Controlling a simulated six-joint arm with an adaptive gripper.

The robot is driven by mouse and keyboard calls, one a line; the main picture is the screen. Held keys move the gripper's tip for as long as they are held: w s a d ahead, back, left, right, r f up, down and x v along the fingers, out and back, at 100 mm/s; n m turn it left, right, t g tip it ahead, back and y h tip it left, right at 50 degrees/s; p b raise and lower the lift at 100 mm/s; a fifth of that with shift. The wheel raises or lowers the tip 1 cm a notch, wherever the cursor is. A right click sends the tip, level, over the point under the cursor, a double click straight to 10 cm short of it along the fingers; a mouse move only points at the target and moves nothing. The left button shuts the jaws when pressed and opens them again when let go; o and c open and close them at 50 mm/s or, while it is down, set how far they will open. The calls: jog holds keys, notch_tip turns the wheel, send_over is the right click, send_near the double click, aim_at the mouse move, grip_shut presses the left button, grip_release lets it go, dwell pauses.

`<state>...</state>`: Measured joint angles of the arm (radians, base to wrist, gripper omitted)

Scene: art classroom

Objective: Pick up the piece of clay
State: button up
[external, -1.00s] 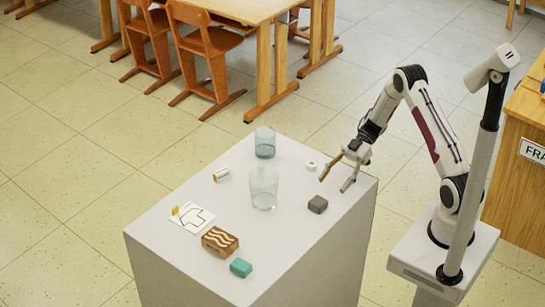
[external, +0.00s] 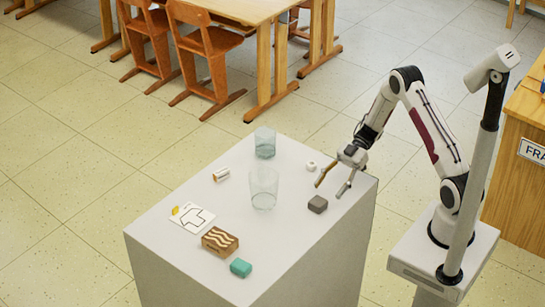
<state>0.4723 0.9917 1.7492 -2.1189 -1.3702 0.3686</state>
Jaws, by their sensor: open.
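A small dark grey block (external: 318,204) lies on the white table near its right side; it may be the piece of clay. A teal block (external: 241,268) lies near the front edge, and I cannot tell for certain which of the two is clay. My gripper (external: 329,190) is open and empty, its fingers pointing down and to the left. In the picture its fingertips are just above and to the right of the grey block, apart from it.
Two clear glasses (external: 264,188) (external: 265,142) stand left of my gripper. A small white ring-like object (external: 311,166) lies close behind. A white roll (external: 221,175), a card with a black outline (external: 193,217) and a brown wavy-patterned block (external: 220,241) lie farther left.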

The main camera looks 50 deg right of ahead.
aim_at(321, 199)
jog(key=shift+a, duration=0.15)
jog(key=shift+x, duration=2.5)
jog(key=shift+r, duration=0.15)
jog(key=c, duration=1.3)
